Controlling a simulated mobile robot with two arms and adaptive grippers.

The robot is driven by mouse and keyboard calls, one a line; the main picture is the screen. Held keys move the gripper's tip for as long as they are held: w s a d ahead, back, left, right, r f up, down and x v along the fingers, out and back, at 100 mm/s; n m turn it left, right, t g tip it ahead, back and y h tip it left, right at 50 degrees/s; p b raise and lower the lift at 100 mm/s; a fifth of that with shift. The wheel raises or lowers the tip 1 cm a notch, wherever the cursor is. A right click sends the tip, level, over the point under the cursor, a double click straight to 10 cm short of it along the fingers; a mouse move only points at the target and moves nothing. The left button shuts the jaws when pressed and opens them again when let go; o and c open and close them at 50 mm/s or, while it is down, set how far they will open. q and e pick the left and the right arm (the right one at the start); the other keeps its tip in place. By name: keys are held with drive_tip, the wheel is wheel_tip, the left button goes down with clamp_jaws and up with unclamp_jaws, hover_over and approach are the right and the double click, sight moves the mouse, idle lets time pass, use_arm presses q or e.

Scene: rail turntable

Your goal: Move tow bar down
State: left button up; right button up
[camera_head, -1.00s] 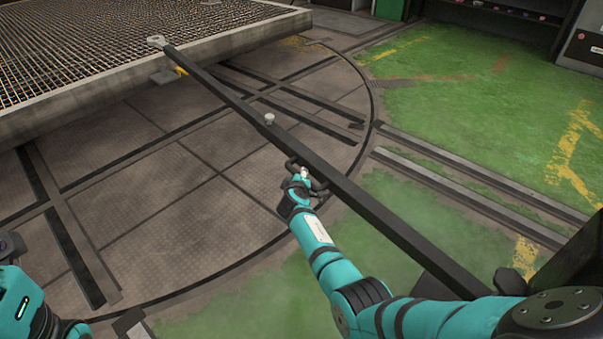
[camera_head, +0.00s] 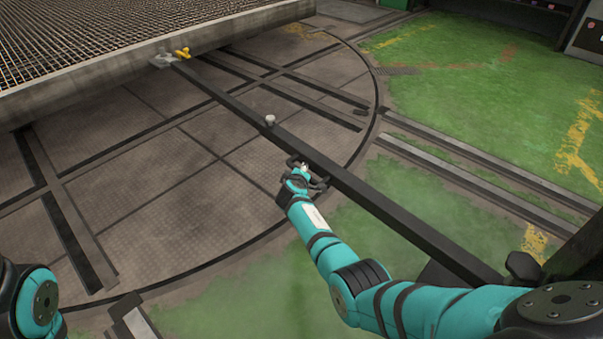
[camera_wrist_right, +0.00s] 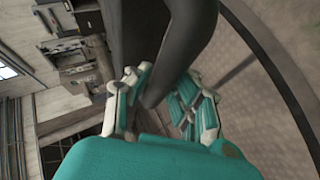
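The tow bar (camera_head: 350,188) is a long black bar running from the lower right up to the flatbed's edge at upper left. Its far ring end (camera_head: 164,60) is at the hitch on the flatbed, beside a yellow pin (camera_head: 183,52); whether the ring sits in the hitch is too small to tell. A dark loop handle (camera_head: 317,184) sticks out of the bar's side. My right gripper (camera_head: 300,172) is on this handle. In the right wrist view its fingers close around the dark handle (camera_wrist_right: 178,45). My left gripper is out of view; only part of that arm shows at lower left.
The flatbed (camera_head: 120,75) with a mesh top stands at upper left on the round turntable (camera_head: 200,190). Rails (camera_head: 470,177) cross the floor at right. A small knob (camera_head: 270,120) stands on the bar. The green floor beyond is clear.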

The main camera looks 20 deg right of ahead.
drive_tip(key=o, duration=0.4)
drive_tip(key=shift+o, duration=0.2)
drive_tip(key=shift+s+a, duration=0.1)
drive_tip(key=v, duration=1.1)
drive_tip(key=shift+s+a+r, duration=0.2)
drive_tip(key=shift+s+r, duration=0.05)
drive_tip(key=shift+s, duration=0.05)
